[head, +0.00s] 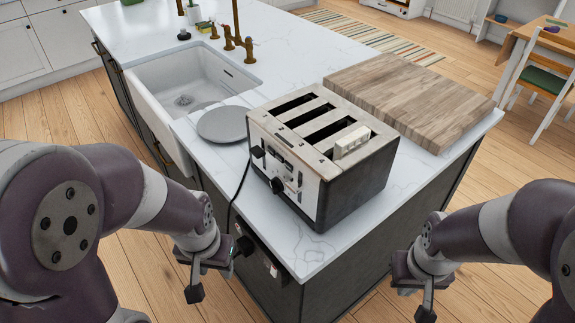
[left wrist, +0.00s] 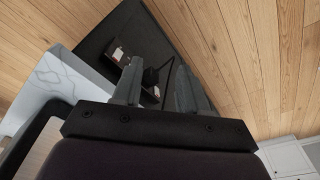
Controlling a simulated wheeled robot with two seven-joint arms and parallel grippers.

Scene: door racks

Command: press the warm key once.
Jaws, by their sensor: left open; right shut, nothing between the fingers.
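A steel and black toaster (head: 352,188) stands on the white marble worktop near its front corner. Its front panel (head: 311,190) faces my left side and carries black levers, a round black knob (head: 277,186) and a column of small keys (head: 294,180). The labels are too small to read, so I cannot tell which key is warm. A pale slice-like block sticks up from one slot. My left gripper (head: 196,278) is open, low beside the island and below the worktop; its fingers also show in the left wrist view (left wrist: 158,88). My right gripper (head: 422,292) is shut and empty, right of the island.
A grey plate (head: 223,124) lies left of the toaster beside the white sink (head: 180,88). A thick wooden board (head: 410,95) lies behind it. A black cord runs down to a socket (head: 243,245) on the island's side, near my left gripper. Worktop before the panel is clear.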

